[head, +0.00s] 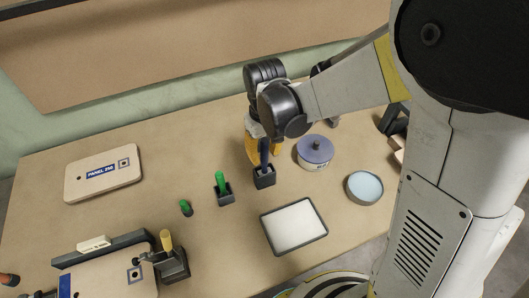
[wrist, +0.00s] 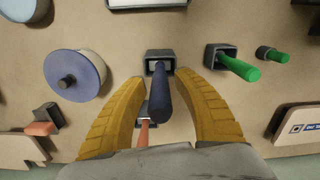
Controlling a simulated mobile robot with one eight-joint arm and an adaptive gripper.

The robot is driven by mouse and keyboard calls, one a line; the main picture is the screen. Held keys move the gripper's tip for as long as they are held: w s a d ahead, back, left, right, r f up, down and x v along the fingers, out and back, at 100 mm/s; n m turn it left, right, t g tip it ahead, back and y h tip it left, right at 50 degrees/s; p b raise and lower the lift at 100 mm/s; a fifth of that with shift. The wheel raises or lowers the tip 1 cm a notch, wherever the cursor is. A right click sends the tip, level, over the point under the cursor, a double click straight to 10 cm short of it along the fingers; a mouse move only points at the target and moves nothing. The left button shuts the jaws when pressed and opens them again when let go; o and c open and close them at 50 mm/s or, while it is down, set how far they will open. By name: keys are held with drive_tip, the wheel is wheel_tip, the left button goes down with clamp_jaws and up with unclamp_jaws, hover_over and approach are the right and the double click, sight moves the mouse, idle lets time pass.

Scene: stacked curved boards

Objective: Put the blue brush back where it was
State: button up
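The blue brush (head: 264,152) stands handle up in a small dark holder (head: 264,181). In the wrist view its dark blue handle (wrist: 161,98) rises from the holder (wrist: 153,54) towards the camera; its bristles are hidden. My gripper (wrist: 157,78) is open, with one yellow finger on each side of the handle. Gaps show between both fingers and the handle. In the head view my gripper (head: 262,150) points down over the holder, and its fingers partly flank the handle.
A green brush (head: 221,183) stands in a similar holder to the left, near a short green piece (head: 185,208). A white tray (head: 294,226) lies in front. A purple-topped tin (head: 315,151) and a pale blue dish (head: 365,187) are right. A labelled board (head: 76,184) lies far left.

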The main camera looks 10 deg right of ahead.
wheel_tip(320, 180, up, 12)
drive_tip(key=p, duration=0.3)
drive_tip(key=shift+d+r, duration=0.1)
drive_tip(key=shift+r, duration=0.05)
drive_tip(key=s+d+r+m+t, duration=0.2)
drive_tip(key=s+d+r+t, duration=0.1)
drive_tip(key=s+d, duration=0.2)
drive_tip(key=s+d+r+m+t, duration=0.2)
drive_tip(key=s+d+m+t, duration=0.1)
drive_tip(key=d, duration=0.5)
drive_tip(key=shift+s+d+r+t, duration=0.15)
drive_tip(key=shift+s+r+t, duration=0.35)
drive_tip(key=shift+s, duration=0.9)
drive_tip(key=shift+f, duration=0.1)
